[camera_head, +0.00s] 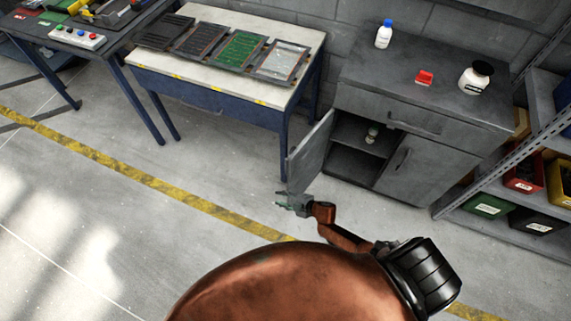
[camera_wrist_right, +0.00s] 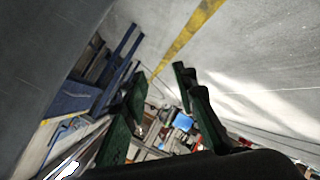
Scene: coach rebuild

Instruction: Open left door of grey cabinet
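The grey cabinet (camera_head: 375,72) stands at the right in the head view. Its left door (camera_head: 311,152) is swung wide open toward the left, baring the dark shelves inside. The right door (camera_head: 408,165) and the drawer (camera_head: 415,122) above are shut. My right gripper (camera_head: 281,199) is by the lower front edge of the open door; I cannot tell whether it touches it. In the right wrist view its dark green fingers (camera_wrist_right: 160,103) are apart with nothing held between them. A grey surface, likely the door, fills that view's left side. My left gripper is not in view.
A blue-capped bottle (camera_head: 383,36), a red item (camera_head: 424,78) and a black-lidded jar (camera_head: 474,80) are on top. A blue table (camera_head: 218,98) is left of the door; a bin rack (camera_head: 500,165) is right. The front floor is clear.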

